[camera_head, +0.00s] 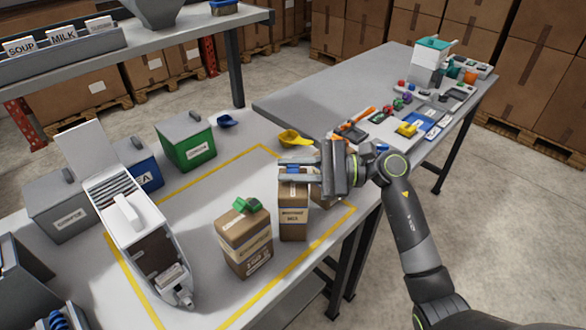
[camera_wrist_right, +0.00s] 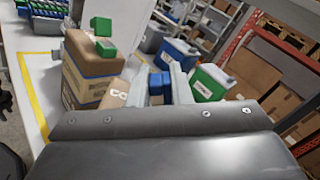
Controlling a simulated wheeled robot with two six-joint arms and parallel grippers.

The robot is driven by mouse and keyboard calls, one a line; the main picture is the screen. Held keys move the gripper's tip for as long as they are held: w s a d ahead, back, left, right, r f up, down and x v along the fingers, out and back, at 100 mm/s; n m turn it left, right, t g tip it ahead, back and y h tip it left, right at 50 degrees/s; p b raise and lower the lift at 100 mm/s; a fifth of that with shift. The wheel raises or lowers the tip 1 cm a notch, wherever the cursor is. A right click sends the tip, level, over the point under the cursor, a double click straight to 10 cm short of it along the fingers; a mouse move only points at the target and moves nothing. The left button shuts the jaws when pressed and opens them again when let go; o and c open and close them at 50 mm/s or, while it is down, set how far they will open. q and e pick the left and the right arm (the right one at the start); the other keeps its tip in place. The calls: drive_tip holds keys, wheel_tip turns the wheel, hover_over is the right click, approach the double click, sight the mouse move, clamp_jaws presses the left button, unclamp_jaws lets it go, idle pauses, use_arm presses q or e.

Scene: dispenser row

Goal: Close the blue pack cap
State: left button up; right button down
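The brown pack with the blue cap (camera_head: 293,213) stands upright on the table, at the right part of the yellow-outlined area. Its blue cap (camera_head: 293,169) is mostly hidden by my right gripper (camera_head: 287,170). In the right wrist view the blue cap (camera_wrist_right: 156,85) sits between the two pale fingers, filling most of the gap. I cannot tell whether the fingers press on it or whether its lid is up. The pack body shows partly there, tilted in the picture. My left gripper is not in view.
A brown pack with a green cap (camera_head: 243,241) stands just left. Another brown pack is partly hidden behind my gripper. A white dispenser (camera_head: 130,213), a green bin (camera_head: 186,141) and a yellow scoop (camera_head: 296,138) are nearby. Small tools lie on the table further right.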

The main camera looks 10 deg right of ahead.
drive_tip(key=shift+m+b, duration=0.75)
drive_tip(key=shift+m, duration=0.15)
drive_tip(key=shift+w+m+b, duration=0.2)
drive_tip(key=shift+m+b, duration=0.2)
drive_tip(key=shift+m, duration=0.3)
drive_tip(key=shift+w+d+r+m+b, duration=0.15)
drive_tip(key=shift+r+m+b, duration=0.1)
drive_tip(key=shift+m, duration=0.65)
drive_tip(key=shift+w+a+r+m+b, duration=0.1)
drive_tip(key=shift+r+m+b, duration=0.1)
drive_tip(key=shift+m, duration=0.7)
drive_tip(key=c, duration=1.5)
unclamp_jaws()
drive_tip(key=shift+o, duration=0.2)
